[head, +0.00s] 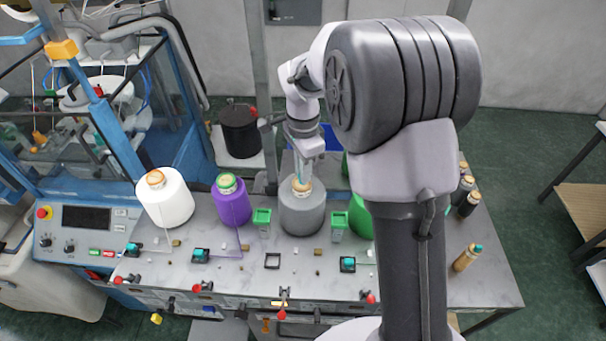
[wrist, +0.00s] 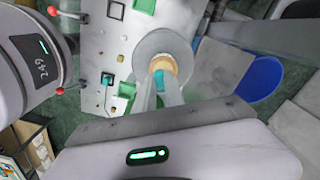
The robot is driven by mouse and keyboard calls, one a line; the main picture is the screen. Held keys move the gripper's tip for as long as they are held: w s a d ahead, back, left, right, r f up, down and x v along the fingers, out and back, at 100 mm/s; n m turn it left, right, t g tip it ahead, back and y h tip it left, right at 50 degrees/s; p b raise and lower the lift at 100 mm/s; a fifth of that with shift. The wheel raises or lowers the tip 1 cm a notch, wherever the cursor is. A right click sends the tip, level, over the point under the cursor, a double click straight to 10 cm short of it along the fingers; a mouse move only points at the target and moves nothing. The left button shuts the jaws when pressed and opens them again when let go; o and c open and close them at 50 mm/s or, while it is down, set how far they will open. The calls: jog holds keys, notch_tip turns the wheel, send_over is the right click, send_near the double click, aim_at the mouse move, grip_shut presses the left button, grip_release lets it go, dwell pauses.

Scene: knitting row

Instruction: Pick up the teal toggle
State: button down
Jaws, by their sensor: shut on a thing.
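My gripper (head: 302,178) points down over the top of the grey yarn cone (head: 302,213). In the wrist view my gripper (wrist: 160,84) is shut on a small teal piece, the teal toggle (wrist: 158,76), seen between the fingertips in front of the cone's tan top (wrist: 164,66). Its lower part is hidden by the fingers. Whether it touches the cone top I cannot tell. Other teal toggles sit in dark square mounts on the table: one at left (head: 133,249), one left of centre (head: 201,255) and one at right (head: 348,264). A dark square frame (head: 272,261) between them is empty.
A white cone (head: 165,198) and a purple cone (head: 231,202) stand to the left. Green boxes (head: 262,221) (head: 338,226) flank the grey cone. A tan bottle with a teal cap (head: 467,257) is at right. Red-tipped levers line the front edge.

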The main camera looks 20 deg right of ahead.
notch_tip(320, 180, up, 2)
jog(key=shift+r+b, duration=0.25)
jog(key=shift+b, duration=0.05)
jog(key=s+r+b, duration=0.1)
jog(key=s+b, duration=0.3)
jog(key=s, duration=1.2)
jog(key=shift+r, duration=0.2)
jog(key=shift+f, duration=0.1)
